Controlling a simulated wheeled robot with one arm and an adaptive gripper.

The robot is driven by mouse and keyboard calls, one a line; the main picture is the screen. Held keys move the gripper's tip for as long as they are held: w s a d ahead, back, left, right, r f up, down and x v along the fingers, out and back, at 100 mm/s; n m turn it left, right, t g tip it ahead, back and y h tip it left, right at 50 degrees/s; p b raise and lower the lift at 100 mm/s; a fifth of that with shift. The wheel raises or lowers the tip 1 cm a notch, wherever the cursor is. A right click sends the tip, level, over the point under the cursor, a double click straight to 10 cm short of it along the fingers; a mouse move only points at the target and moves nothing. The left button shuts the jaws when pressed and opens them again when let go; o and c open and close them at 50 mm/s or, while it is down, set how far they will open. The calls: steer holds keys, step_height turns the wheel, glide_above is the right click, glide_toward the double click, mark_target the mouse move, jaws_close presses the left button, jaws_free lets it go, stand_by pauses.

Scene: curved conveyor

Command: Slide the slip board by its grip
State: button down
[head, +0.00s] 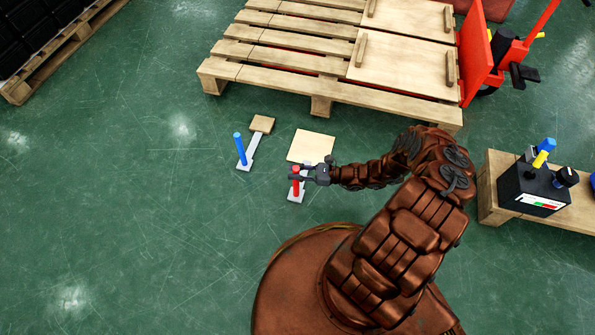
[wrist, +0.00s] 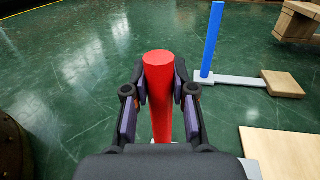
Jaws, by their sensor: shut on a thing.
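A thin pale square board (head: 311,146) lies on the green floor in front of the pallet. A red upright post (head: 296,188) stands on a small light grey plate (head: 294,198) on the near side of the board. My gripper (head: 294,172) is shut around the upper part of the red post. In the wrist view the red post (wrist: 160,95) rises upright between both fingers, its top above them. The board shows at lower right in the wrist view (wrist: 282,148). The link between plate and board is mostly hidden by my gripper.
A blue post (head: 240,149) on a grey strip with a small wooden block (head: 262,124) stands just left. A wooden pallet (head: 275,83) is beyond, beside a red pallet jack (head: 480,50). A bench (head: 489,205) with a black box (head: 533,190) is right. Floor at left is clear.

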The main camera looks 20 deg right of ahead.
steer(key=c, duration=0.9)
jaws_free()
steer(key=shift+a, duration=0.1)
steer(key=shift+v, duration=6.05)
